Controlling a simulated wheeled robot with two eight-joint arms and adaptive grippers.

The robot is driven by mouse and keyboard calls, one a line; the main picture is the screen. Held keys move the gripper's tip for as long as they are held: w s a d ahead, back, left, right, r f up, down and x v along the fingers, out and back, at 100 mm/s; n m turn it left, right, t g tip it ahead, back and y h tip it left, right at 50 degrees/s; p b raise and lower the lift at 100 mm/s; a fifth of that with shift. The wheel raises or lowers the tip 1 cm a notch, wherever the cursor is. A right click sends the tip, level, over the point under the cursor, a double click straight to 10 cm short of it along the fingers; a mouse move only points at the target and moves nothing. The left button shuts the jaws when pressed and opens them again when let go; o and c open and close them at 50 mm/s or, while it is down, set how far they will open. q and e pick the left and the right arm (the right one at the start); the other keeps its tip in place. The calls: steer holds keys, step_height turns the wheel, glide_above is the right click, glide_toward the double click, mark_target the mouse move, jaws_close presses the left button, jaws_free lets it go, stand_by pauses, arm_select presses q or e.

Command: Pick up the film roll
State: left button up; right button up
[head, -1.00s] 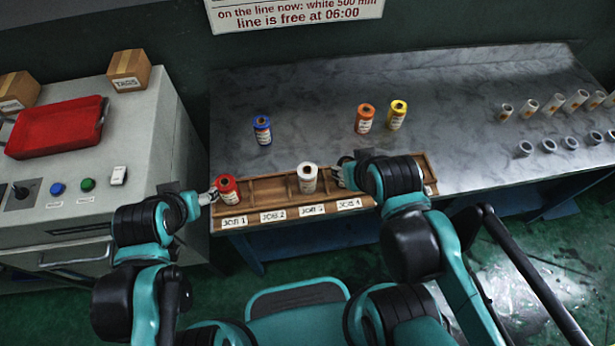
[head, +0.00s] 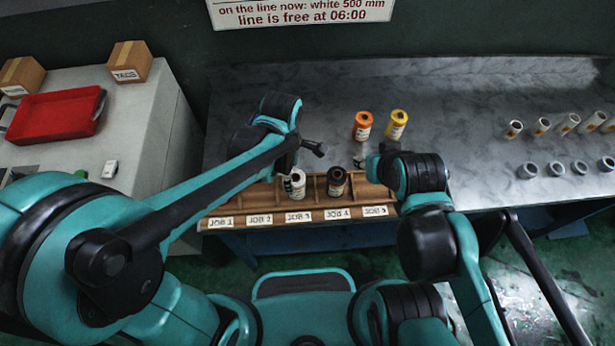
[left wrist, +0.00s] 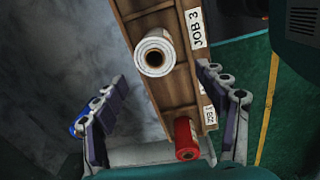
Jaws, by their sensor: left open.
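A white film roll (head: 297,188) stands in the rack (head: 262,192) at JOB 3, and a dark roll (head: 337,181) stands at JOB 4. My left gripper (head: 302,160) is open and empty behind the white roll in the head view. In the left wrist view the white roll (left wrist: 154,54) lies beyond my spread fingers (left wrist: 160,88). A red roll (left wrist: 186,138) is on the rack nearer that camera; my left arm hides it in the head view. My right gripper (head: 364,167) is by the rack's right part, its fingers unclear. Orange (head: 362,125) and yellow (head: 397,123) rolls stand behind.
Several white tubes (head: 541,127) and grey rings (head: 555,169) stand on the right of the metal table (head: 460,140). A red tray (head: 55,118) and boxes (head: 130,62) are on the left cabinet. A blue item (left wrist: 78,126) shows behind my left finger.

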mark_target(295, 179)
arm_select(q)
steer(key=shift+d+f+n, duration=0.3)
steer(key=shift+d+f, duration=0.05)
steer(key=shift+d, duration=0.25)
steer(key=shift+d+f, duration=0.1)
steer(key=shift+f, duration=0.25)
step_height(295, 179, down, 2)
steer(key=shift+b, duration=0.5)
steer(key=f, duration=0.1)
steer(key=f+b, duration=0.1)
steer(key=f, duration=0.1)
steer(key=f+b, duration=0.1)
steer(key=f, duration=0.1)
steer(key=shift+w+f, duration=0.2)
steer(key=shift+w, duration=0.05)
steer(key=shift+r, duration=0.1)
steer(key=shift+c, duration=0.3)
steer(key=c, duration=1.3)
